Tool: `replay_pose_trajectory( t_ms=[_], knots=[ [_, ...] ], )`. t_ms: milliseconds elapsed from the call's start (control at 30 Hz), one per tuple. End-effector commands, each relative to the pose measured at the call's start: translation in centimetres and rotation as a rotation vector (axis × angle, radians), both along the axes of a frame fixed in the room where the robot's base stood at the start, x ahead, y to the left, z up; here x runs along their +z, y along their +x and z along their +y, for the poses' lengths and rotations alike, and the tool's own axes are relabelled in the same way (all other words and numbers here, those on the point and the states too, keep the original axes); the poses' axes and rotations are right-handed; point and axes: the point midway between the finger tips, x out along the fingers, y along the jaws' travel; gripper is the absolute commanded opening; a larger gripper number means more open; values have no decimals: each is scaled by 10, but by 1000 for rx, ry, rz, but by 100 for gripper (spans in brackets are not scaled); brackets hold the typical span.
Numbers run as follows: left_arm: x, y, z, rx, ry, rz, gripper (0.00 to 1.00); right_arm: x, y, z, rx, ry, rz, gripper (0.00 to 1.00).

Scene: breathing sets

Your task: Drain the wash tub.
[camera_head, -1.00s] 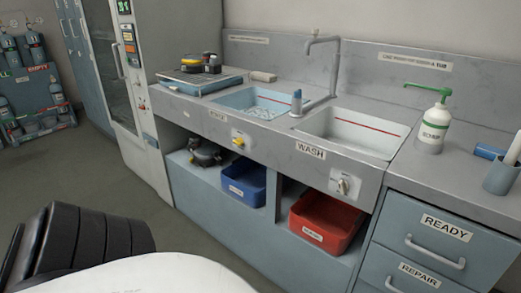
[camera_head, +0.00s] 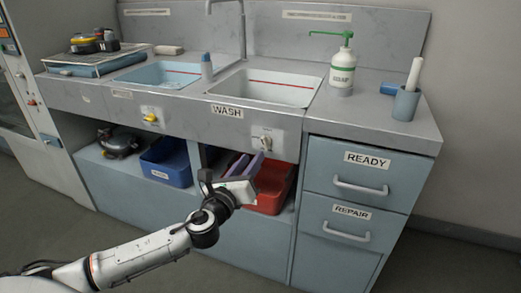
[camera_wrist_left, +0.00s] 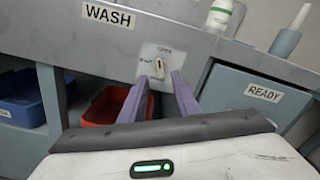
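The wash tub (camera_head: 268,90) is the right-hand white basin with a red line, set in the counter above the WASH label (camera_head: 227,111). Its drain handle (camera_head: 263,141) is a light knob on a plate on the counter front; it also shows in the left wrist view (camera_wrist_left: 158,68). My left gripper (camera_head: 249,163) is in front of and below the knob. Its two purple fingers are apart; in the left wrist view (camera_wrist_left: 157,92) the knob appears between and beyond their tips. I cannot tell whether they touch it. My right gripper is not in view.
A second basin (camera_head: 160,74) with a yellow knob (camera_head: 151,117) lies to the left. Red (camera_head: 272,186) and blue (camera_head: 167,163) bins sit on the shelf below. Drawers (camera_head: 360,181) stand at right. A green-topped soap bottle (camera_head: 342,68) stands on the counter.

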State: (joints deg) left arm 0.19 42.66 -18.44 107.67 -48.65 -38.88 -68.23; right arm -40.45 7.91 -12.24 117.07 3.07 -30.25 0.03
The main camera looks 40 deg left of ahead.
Motion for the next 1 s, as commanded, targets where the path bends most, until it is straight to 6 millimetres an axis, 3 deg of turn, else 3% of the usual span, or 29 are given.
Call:
replay_pose_trajectory(
  t_ms=[200, 400, 833, 1000],
  knots=[
    [0, 42, 10, 2, -5, -3, 29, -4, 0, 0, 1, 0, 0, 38],
    [-1, 68, 16, 0, -5, 0, 29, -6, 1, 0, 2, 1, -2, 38],
    [-1, 77, 18, -2, -8, 2, 29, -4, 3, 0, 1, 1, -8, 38],
    [-1, 77, 18, -2, -8, 2, 0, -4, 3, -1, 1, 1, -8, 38]
  ],
)
